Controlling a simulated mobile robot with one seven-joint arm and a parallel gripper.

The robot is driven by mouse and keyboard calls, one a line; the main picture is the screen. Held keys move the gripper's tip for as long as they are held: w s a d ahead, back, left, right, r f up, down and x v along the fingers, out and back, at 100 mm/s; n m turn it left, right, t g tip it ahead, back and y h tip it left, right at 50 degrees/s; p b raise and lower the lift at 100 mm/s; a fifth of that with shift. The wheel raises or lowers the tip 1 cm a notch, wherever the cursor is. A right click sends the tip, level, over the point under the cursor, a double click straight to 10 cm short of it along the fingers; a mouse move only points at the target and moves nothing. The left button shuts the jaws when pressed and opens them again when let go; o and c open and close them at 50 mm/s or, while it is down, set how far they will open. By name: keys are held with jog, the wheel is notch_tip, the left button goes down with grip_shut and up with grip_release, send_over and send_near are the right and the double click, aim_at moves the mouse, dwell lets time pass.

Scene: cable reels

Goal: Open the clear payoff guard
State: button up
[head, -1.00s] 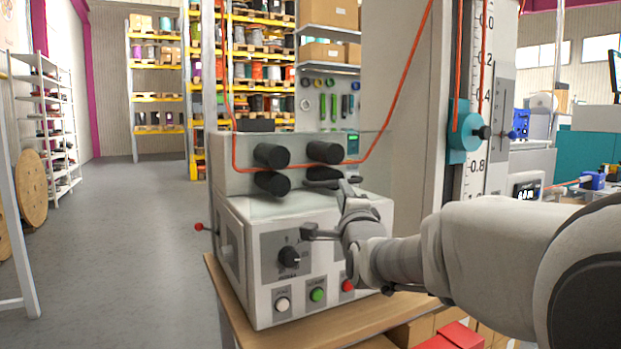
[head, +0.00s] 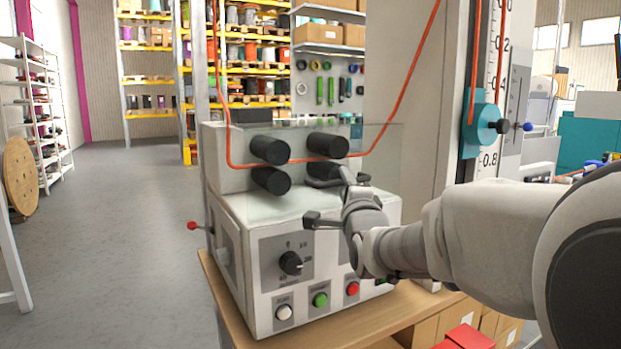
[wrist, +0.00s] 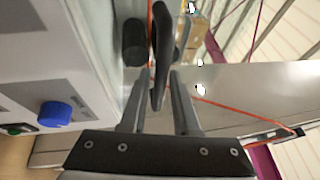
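The clear payoff guard (head: 388,142) is a see-through panel at the rollers on top of the grey-white machine (head: 240,285). Its edges are faint, and I cannot tell how far it is swung. My gripper (head: 333,198) is in front of the machine's upper right, just below the lower right black roller. In the wrist view my gripper (wrist: 159,80) has its fingers apart, with a dark curved bar (wrist: 160,45), which looks like a handle, reaching between them. A gap shows beside the bar, so it does not look clamped.
Several black rollers (head: 270,150) guide an orange cable (head: 305,162). The front panel has a dark knob (head: 291,263) and white, green and red buttons. A tall column with a scale and teal block (head: 480,128) stands right.

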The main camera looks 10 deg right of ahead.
dwell(0.3)
grip_shut()
jog(key=shift+r, duration=0.1)
dwell(1.2)
